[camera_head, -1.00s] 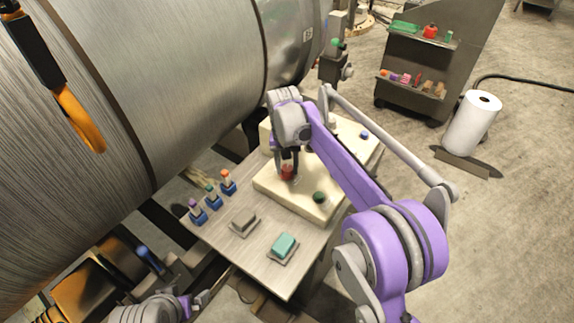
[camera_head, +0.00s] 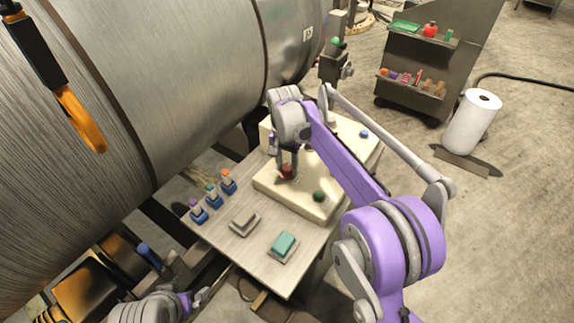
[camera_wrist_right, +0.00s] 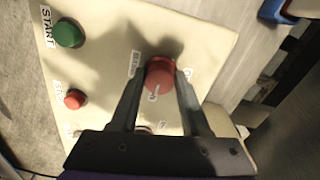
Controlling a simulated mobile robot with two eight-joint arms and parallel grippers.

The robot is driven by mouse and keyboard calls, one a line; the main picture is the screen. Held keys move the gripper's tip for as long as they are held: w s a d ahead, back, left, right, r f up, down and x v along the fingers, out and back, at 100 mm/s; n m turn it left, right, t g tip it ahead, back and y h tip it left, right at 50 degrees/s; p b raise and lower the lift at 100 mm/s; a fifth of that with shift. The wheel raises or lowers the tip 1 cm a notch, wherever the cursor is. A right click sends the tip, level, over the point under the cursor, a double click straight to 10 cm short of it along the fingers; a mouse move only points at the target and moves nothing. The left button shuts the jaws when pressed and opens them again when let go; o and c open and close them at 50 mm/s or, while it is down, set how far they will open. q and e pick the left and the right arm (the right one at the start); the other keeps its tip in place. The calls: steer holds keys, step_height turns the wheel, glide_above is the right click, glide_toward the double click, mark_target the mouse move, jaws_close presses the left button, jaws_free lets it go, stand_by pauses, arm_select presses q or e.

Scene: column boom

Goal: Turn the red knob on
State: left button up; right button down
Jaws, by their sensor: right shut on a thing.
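The red knob (camera_head: 287,172) stands on the cream control box (camera_head: 320,208). It also shows in the right wrist view (camera_wrist_right: 160,76), with a pale pointer mark on its face. My right gripper (camera_head: 285,168) reaches down from above, its two dark fingers on either side of the knob and shut on it. In the right wrist view the fingertips (camera_wrist_right: 160,80) flank the knob, and labels beside it are partly covered. My left gripper (camera_head: 197,299) is at the bottom left, small and apart from the box; its jaw state is unclear.
A green START button (camera_wrist_right: 68,33) and a smaller red button (camera_wrist_right: 74,98) share the panel. A large metal drum (camera_head: 200,80) stands close behind.

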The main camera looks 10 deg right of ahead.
mark_target(286, 166)
steer(key=shift+c, duration=1.9)
jaws_free()
steer(key=shift+r, duration=0.1)
step_height(286, 166, up, 11)
steer(key=p, duration=0.1)
steer(key=shift+a+f, duration=0.2)
